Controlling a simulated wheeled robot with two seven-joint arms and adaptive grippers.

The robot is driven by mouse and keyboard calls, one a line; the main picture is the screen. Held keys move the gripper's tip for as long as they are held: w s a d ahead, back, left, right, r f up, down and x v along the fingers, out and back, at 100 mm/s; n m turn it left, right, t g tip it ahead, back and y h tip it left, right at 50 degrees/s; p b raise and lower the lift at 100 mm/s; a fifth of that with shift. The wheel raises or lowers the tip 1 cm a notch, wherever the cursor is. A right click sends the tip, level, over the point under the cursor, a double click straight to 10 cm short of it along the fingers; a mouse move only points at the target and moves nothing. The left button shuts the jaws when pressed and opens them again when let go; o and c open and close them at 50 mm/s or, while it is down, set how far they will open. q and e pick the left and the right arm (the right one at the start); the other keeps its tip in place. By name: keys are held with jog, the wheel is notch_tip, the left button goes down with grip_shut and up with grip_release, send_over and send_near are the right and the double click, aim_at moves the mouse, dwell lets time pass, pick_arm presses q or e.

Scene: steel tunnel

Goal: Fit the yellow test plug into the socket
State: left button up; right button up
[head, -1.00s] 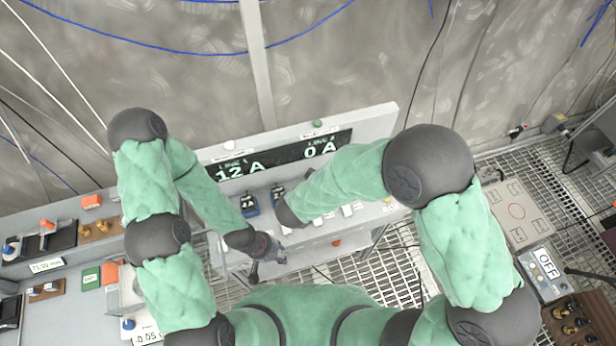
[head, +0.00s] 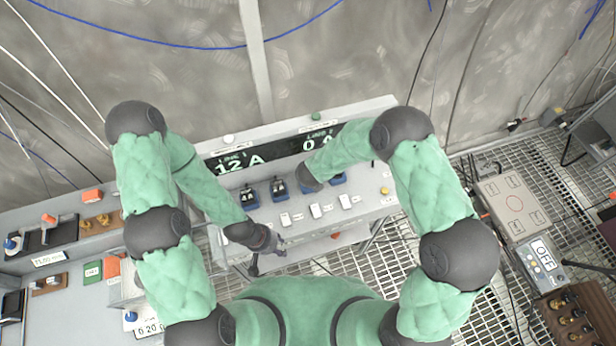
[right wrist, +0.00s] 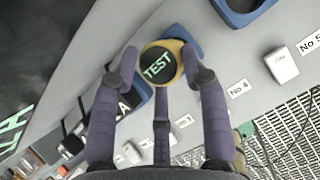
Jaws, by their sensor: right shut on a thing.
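The yellow test plug (right wrist: 157,78), with a round black face marked TEST, sits between the fingers of my right gripper (right wrist: 165,66) in the right wrist view. My right gripper is shut on it. A blue socket frame (right wrist: 187,46) shows partly behind the plug, near the No 4 label (right wrist: 238,88). I cannot tell whether the plug touches it or how deep it sits. In the head view my right gripper is hidden beyond my forearm. Several blue sockets (head: 249,198) line the grey panel. My left gripper (head: 266,256) hangs empty in front of the panel's left end, fingers apart.
A display (head: 240,163) above the sockets reads 12 A on the left; the right reading is partly covered. White numbered switches (head: 316,211) stand before the sockets. A bench (head: 80,290) is at left. Grating covers the floor.

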notch_tip(320, 180, down, 2)
jog(key=shift+d+f, duration=0.1)
jog(key=shift+f, duration=0.1)
jog(key=shift+w+f, duration=0.15)
jog(key=shift+f, duration=0.4)
jog(key=shift+f, duration=0.1)
jog(key=o, duration=1.2)
